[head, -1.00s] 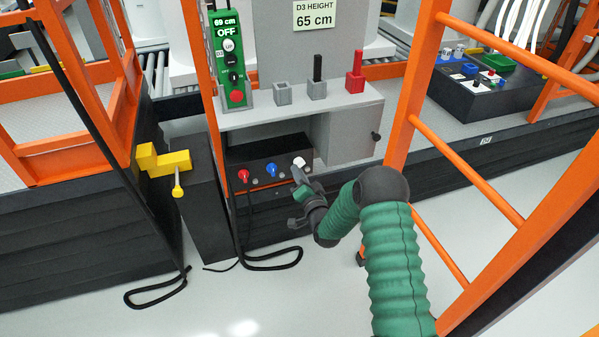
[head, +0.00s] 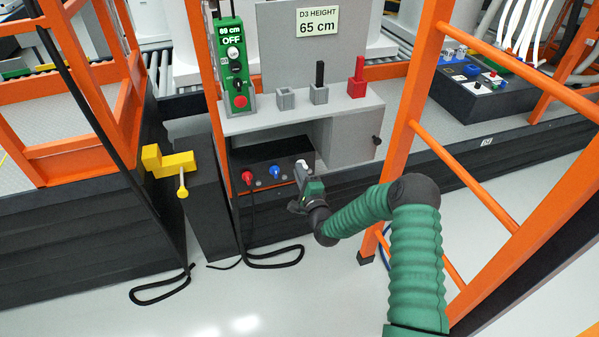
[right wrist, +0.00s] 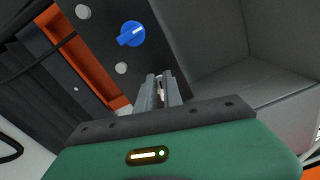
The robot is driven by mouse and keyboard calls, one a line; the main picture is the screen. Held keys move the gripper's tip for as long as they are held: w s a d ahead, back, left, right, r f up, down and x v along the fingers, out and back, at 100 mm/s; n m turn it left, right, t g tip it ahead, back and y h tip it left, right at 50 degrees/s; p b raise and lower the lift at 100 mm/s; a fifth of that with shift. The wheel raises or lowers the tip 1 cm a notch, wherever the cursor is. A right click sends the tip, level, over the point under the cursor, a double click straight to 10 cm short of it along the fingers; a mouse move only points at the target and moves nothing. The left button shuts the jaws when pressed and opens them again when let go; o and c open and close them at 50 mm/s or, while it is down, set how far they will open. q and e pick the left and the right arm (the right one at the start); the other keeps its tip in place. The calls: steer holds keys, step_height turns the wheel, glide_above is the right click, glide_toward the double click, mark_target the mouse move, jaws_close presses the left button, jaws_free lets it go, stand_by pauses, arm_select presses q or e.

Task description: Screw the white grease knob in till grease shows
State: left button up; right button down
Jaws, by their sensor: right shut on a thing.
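The white knob (head: 301,163) is at the right end of the black panel's front, under the grey shelf. My right gripper (head: 303,173) reaches it from the front, and its fingers are shut on it. In the right wrist view the two grey fingers (right wrist: 160,90) are close together with a small pale bit of the knob between them. The fingers hide most of the knob, and I cannot make out any grease. My left gripper is in neither view.
A blue knob (head: 274,171) and a red knob (head: 247,177) sit left of the white one on the black panel (head: 262,157). The grey shelf (head: 260,120) overhangs them. An orange ladder frame (head: 404,130) stands right of my arm. A black cable (head: 275,256) lies on the floor.

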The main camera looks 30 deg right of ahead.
steer(key=shift+s+d+r+m+p, duration=0.1)
steer(key=shift+m, duration=1.4)
steer(key=shift+s+d+r+m+p, duration=0.1)
steer(key=shift+m, duration=1.4)
steer(key=shift+d+r+m+p, duration=0.1)
steer(key=shift+m, duration=1.4)
steer(key=c, duration=1.6)
jaws_free()
steer(key=shift+o, duration=0.6)
steer(key=shift+w+d, duration=0.1)
steer(key=shift+r, duration=0.1)
